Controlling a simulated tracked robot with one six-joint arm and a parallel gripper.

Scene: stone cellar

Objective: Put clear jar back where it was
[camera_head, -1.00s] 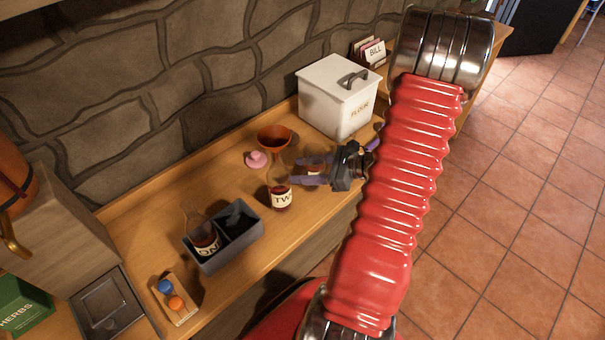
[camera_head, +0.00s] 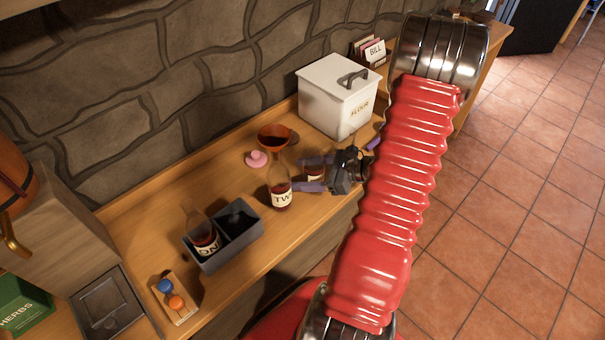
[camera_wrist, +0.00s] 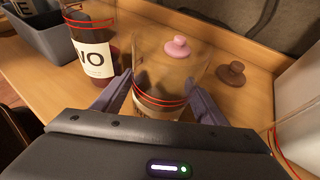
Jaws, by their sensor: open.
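The clear jar (camera_wrist: 165,75) is glass, with dark contents low inside, thin red bands and a pale label mostly hidden by my gripper. It stands upright on the wooden counter, and also shows in the head view (camera_head: 315,172) beside the bottle marked TWO. My gripper (camera_wrist: 160,92) is open, with one purple finger on each side of the jar. Whether the fingers touch the glass is unclear. In the head view my gripper (camera_head: 314,174) reaches in from the right, low over the counter.
The TWO bottle (camera_head: 281,196) stands close left of the jar, an orange funnel-like piece (camera_head: 273,132) above it. A pink lid (camera_wrist: 178,47) and brown lid (camera_wrist: 232,74) lie behind. A FLOUR bin (camera_head: 335,105) stands right. A grey two-part tray (camera_head: 215,264) holds bottle ONE (camera_head: 204,240).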

